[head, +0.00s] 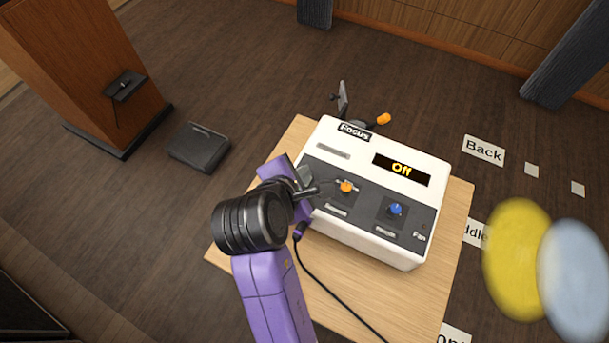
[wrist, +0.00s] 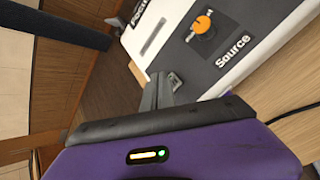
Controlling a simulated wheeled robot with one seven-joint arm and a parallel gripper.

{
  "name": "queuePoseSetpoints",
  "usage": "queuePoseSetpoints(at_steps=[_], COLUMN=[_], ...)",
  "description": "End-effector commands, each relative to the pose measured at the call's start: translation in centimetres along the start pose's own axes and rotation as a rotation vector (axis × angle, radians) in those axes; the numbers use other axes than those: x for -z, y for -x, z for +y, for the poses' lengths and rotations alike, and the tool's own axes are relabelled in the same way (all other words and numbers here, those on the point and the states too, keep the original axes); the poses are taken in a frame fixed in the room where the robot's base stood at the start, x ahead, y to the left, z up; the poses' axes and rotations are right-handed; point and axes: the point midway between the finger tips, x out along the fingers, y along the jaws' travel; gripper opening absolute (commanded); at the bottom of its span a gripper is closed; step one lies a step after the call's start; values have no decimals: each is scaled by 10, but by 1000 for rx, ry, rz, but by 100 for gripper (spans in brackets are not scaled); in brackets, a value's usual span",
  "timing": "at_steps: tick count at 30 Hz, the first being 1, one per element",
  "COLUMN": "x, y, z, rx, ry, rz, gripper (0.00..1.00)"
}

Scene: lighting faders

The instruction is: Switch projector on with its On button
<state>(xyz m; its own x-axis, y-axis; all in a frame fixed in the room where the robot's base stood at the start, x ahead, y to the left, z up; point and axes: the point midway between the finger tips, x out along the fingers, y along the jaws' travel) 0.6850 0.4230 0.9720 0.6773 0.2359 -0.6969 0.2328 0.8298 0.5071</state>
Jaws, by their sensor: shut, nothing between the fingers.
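The projector (head: 390,155) is a white box with a dark sloping front panel, and its display (head: 401,169) reads "Off". The panel has an orange knob (head: 346,187) labelled "Source" and a blue knob (head: 395,209) whose label is blurred. The wrist view also shows the orange knob (wrist: 202,25). My gripper (head: 312,191) is shut and empty at the panel's left end, left of the orange knob. The wrist view shows its fingertips (wrist: 174,82) close to the projector's left edge; I cannot tell whether they touch. No On button is recognisable; my gripper hides part of the left end.
The projector stands on a wooden table (head: 455,235). A black cable (head: 335,290) crosses the tabletop. A "Focus" label (head: 354,132) and an orange-tipped lever (head: 383,119) are at the back. Blurred yellow (head: 515,260) and pale blue (head: 575,280) discs show at the right.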

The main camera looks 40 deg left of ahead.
Motion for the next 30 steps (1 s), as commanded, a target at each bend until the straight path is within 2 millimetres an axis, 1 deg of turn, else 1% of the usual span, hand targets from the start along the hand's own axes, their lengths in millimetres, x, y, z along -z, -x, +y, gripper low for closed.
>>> queuePoseSetpoints(at_steps=[17,30], x=[0,4], y=[0,-6], z=[0,-5], rx=[0,0], ry=[0,0], rz=[0,0], gripper=[0,0])
